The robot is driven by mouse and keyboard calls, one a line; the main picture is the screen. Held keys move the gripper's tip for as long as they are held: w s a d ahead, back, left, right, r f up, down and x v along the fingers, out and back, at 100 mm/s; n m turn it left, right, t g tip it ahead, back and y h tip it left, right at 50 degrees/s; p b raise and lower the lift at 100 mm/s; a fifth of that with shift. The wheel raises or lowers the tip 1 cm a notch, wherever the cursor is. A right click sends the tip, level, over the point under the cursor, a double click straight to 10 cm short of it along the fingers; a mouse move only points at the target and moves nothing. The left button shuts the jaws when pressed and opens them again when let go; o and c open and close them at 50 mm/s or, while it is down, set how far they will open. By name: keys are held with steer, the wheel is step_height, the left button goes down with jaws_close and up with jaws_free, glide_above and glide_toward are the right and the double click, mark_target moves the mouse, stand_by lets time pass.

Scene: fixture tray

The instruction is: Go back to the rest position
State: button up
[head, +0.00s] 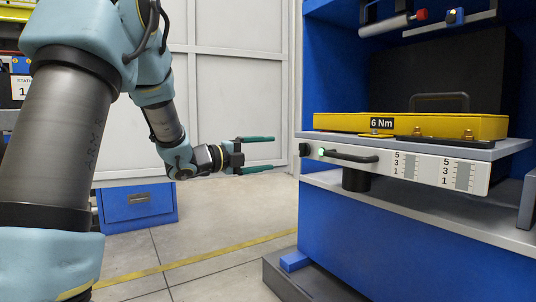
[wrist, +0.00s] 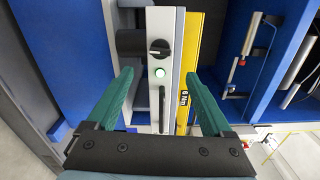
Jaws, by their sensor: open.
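My gripper (head: 256,154) is at the middle of the head view, its two green fingers spread apart and pointing right. It is empty and apart from the fixture tray's front. In the wrist view my gripper (wrist: 160,85) has its fingers on either side of the tray front panel (wrist: 172,25) in the picture. The yellow fixture tray (head: 350,122), marked "6 Nm", sits on a grey shelf in the blue station. The panel carries a dark handle (head: 350,156), a black knob (head: 304,149) and a lit green light (wrist: 159,72).
The blue station (head: 340,235) fills the right side. A dark base with a blue block (head: 295,261) stands on the floor. A blue drawer cabinet (head: 138,207) is behind my arm. Floor with a yellow line (head: 215,258) lies open between them.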

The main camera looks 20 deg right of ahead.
steer(key=w+a+f+n+t+y, duration=0.5)
steer(key=w+a+n+t+y, duration=0.15)
steer(key=a+n, duration=0.4)
steer(key=s+a+f+n+y, duration=0.4)
steer(key=a+f+n+y, duration=0.5)
steer(key=a+n, duration=0.4)
steer(key=s+a+f+n+g+y, duration=0.1)
steer(key=s+a+f+n+g, duration=0.25)
steer(key=s, duration=0.35)
steer(key=s+a+f+n+g, duration=0.2)
steer(key=s+a+f+n, duration=0.15)
steer(key=s, duration=0.35)
steer(key=s+a+f+n+g+y, duration=0.1)
steer(key=s+a+f+n+g, duration=0.25)
steer(key=s, duration=0.25)
step_height(320, 180, up, 37)
steer(key=p, duration=3.7)
steer(key=shift+w+d+r+t, duration=0.2)
steer(key=shift+d+t, duration=0.15)
steer(key=shift+d, duration=0.05)
